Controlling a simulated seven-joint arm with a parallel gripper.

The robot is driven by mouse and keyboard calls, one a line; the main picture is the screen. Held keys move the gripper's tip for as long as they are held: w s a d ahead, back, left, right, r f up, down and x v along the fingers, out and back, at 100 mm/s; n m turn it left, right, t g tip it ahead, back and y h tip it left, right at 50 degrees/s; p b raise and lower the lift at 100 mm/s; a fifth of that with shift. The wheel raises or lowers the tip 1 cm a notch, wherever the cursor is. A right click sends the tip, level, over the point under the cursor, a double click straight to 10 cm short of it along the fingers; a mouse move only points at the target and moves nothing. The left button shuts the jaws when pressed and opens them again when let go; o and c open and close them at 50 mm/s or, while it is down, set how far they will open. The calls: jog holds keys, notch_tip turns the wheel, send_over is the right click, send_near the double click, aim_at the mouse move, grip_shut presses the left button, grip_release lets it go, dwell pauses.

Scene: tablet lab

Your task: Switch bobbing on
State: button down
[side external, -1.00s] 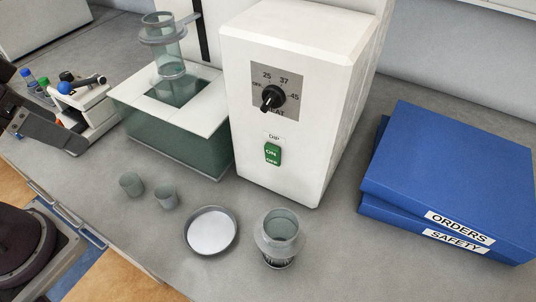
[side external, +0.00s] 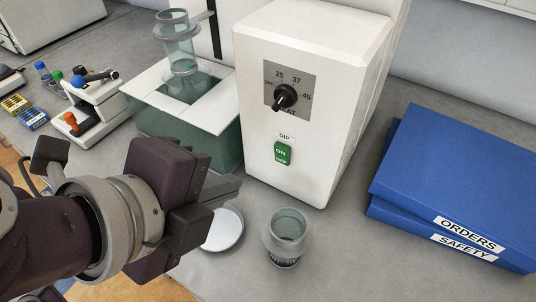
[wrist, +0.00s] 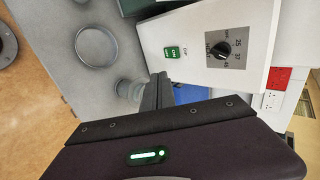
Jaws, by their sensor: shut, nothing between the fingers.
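The white control box (side external: 300,165) has a green rocker switch (side external: 282,153) under a "DIP" label, with "ON" on its upper part. I cannot surely tell which half is pressed in. The switch also shows in the wrist view (wrist: 171,53). Above it is the black "HEAT" dial (side external: 284,97), also in the wrist view (wrist: 220,49). My gripper (side external: 236,186) is shut and empty, left of and below the switch in the side view, apart from it. In the wrist view its fingertips (wrist: 158,80) show below the box face.
A glass-walled bath (side external: 185,125) stands left of the box, with a clear cylinder (side external: 178,50) held above it. A shallow dish (side external: 225,228) and a grey-green cup (side external: 287,238) stand in front. Blue binders (side external: 455,180) lie at the right.

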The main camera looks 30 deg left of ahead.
send_near(280, 155)
notch_tip(280, 155, down, 4)
jog(key=w, duration=0.3)
jog(key=shift+w+d+r, duration=0.1)
jog(key=shift+w+r, duration=0.1)
jog(key=shift+w, duration=0.35)
